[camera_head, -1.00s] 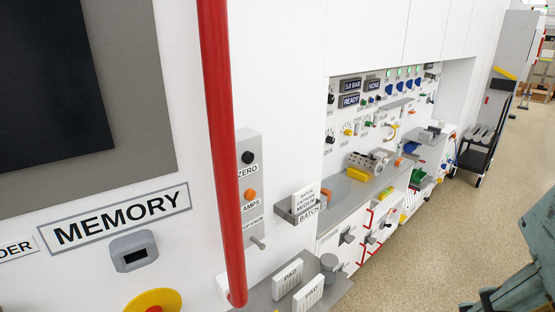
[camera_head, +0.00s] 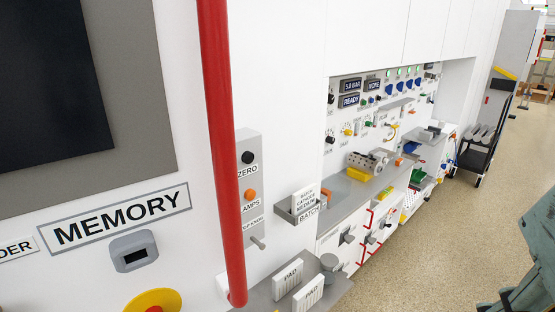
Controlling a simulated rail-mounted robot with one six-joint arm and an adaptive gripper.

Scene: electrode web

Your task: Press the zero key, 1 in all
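The zero key is a round black button (camera_head: 248,158) on a narrow grey panel (camera_head: 241,217) on the white wall. The word ZERO is printed just below it. It stands out from the panel, just right of the red vertical bar, and nothing covers it. My gripper is not in view. A teal-grey part that looks like my arm (camera_head: 528,255) shows at the lower right edge, well apart from the key.
A red vertical bar (camera_head: 222,150) stands close to the key's left. Below the key are an orange knob (camera_head: 249,194) and a grey peg (camera_head: 258,243). A batch card holder (camera_head: 291,213) juts out to the right. Two white pads (camera_head: 308,293) sit on a grey shelf below.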

